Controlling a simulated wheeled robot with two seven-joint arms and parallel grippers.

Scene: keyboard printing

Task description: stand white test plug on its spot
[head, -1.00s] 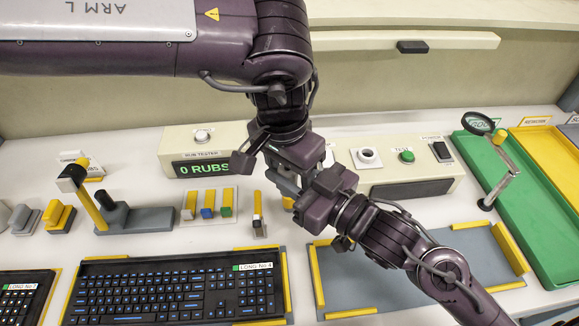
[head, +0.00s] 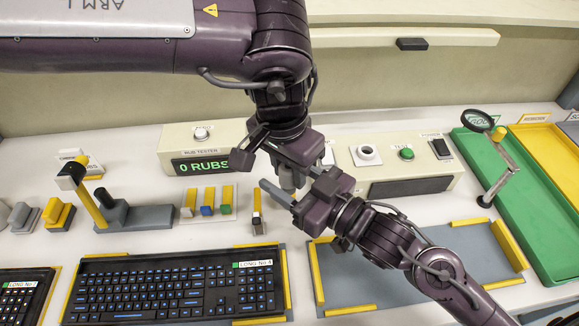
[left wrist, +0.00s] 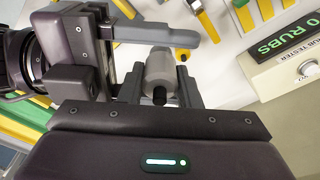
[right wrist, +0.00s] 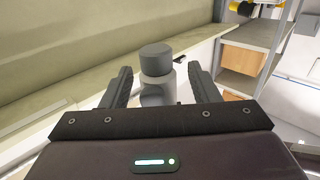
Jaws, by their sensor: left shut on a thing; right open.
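In the right wrist view the plug (right wrist: 157,75) shows a darker grey cap and stands between the fingers of my right gripper (right wrist: 157,88), which is open with gaps on both sides. In the head view the two grippers meet above the table in front of the tester; my left gripper (head: 288,180) comes from above, my right gripper (head: 291,198) from the lower right. The plug is mostly hidden there.
A magnifier (head: 497,172) stands by the green tray (head: 530,215).

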